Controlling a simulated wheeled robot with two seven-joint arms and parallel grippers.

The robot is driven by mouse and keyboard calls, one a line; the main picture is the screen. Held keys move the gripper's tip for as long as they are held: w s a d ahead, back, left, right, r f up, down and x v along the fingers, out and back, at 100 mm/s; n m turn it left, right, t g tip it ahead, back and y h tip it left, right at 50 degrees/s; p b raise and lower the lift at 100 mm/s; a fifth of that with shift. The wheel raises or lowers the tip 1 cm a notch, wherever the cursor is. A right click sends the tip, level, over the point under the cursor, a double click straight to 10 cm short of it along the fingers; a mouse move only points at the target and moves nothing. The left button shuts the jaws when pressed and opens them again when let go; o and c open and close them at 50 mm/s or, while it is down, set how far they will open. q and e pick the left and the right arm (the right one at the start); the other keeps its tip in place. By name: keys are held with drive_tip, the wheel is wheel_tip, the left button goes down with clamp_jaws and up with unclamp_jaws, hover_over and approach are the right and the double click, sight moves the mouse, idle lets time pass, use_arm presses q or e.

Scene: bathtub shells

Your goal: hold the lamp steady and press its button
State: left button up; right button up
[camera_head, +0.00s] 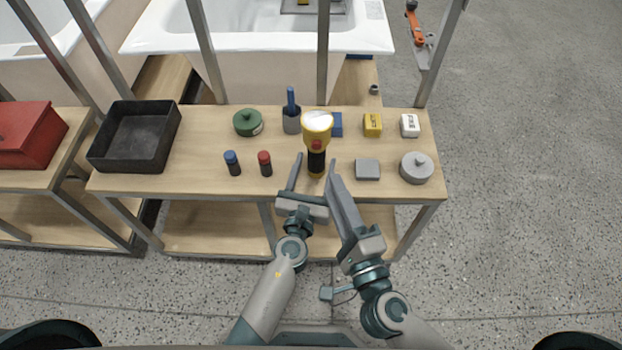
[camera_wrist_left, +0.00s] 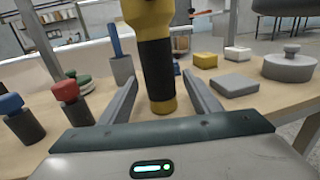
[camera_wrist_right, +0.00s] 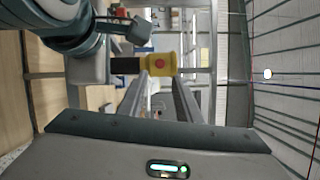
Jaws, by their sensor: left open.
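The lamp (camera_head: 317,148) is a yellow flashlight with a black grip and a red button. It stands upright on the wooden table, lens up. My left gripper (camera_head: 315,158) is open, with a finger on either side of the lamp's lower grip; the left wrist view shows the grip (camera_wrist_left: 156,75) between the fingers with gaps. My right gripper (camera_head: 333,178) is in front and to the right of the lamp, its fingers apart and empty. In the right wrist view the lamp's yellow head (camera_wrist_right: 165,65) and red button (camera_wrist_right: 160,66) lie beyond the fingertips, sideways.
A grey block (camera_head: 367,169) and a round grey lidded piece (camera_head: 416,168) are right of the lamp. Blue-topped (camera_head: 232,162) and red-topped (camera_head: 265,163) cylinders stand left. Behind are a green piece (camera_head: 248,122) and a grey cup (camera_head: 291,122). A black tray (camera_head: 135,137) is far left.

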use_arm(q)
drive_tip(key=shift+w+d, duration=0.15)
drive_tip(key=shift+w, duration=0.75)
drive_tip(key=c, duration=1.2)
drive_tip(key=shift+c, duration=0.3)
use_arm(e)
clamp_jaws()
drive_tip(key=shift+r, duration=0.1)
